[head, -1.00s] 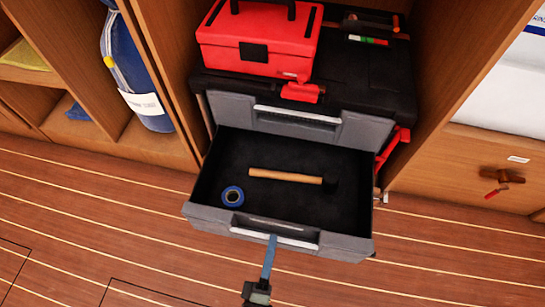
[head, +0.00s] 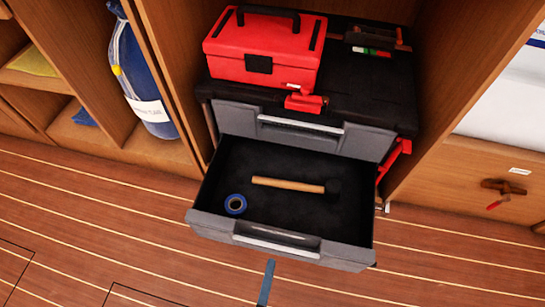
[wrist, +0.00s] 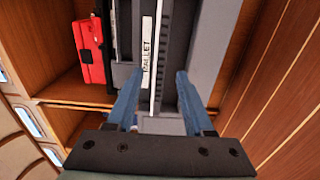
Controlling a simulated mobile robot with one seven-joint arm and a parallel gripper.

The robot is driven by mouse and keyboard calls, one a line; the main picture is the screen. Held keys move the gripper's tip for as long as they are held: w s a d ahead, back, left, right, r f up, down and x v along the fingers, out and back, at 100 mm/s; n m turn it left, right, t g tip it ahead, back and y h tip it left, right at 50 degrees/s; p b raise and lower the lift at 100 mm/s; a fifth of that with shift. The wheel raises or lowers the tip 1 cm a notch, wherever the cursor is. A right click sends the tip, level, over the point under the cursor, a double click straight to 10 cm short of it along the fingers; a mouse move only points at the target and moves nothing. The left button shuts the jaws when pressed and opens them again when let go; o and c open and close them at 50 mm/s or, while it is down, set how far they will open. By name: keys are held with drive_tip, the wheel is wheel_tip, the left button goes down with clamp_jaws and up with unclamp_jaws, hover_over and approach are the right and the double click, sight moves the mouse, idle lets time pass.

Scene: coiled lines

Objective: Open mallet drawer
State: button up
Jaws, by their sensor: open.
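The mallet drawer (head: 205,221) is pulled well out of the black tool chest. Inside lie a mallet (head: 288,184) with a wooden handle and dark head, and a roll of blue tape (head: 235,204). The drawer's pale handle (head: 277,245) runs along its grey front. The wrist view shows the label "MALLET" (wrist: 147,50) on that front. My gripper (head: 266,283) shows only as a blue finger just below the drawer front in the head view. In the wrist view my gripper (wrist: 156,85) has its two blue fingers spread, with nothing clamped between them.
A closed grey drawer (head: 305,133) is above the open one. A red toolbox (head: 262,50) sits on the black chest (head: 365,100). Wooden cabinet walls stand on both sides, with a blue bag (head: 140,75) at left. The striped wooden floor (head: 110,225) in front is clear.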

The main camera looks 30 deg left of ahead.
drive_tip(key=p+v, duration=0.1)
drive_tip(key=v, duration=0.8)
drive_tip(key=shift+s, duration=0.1)
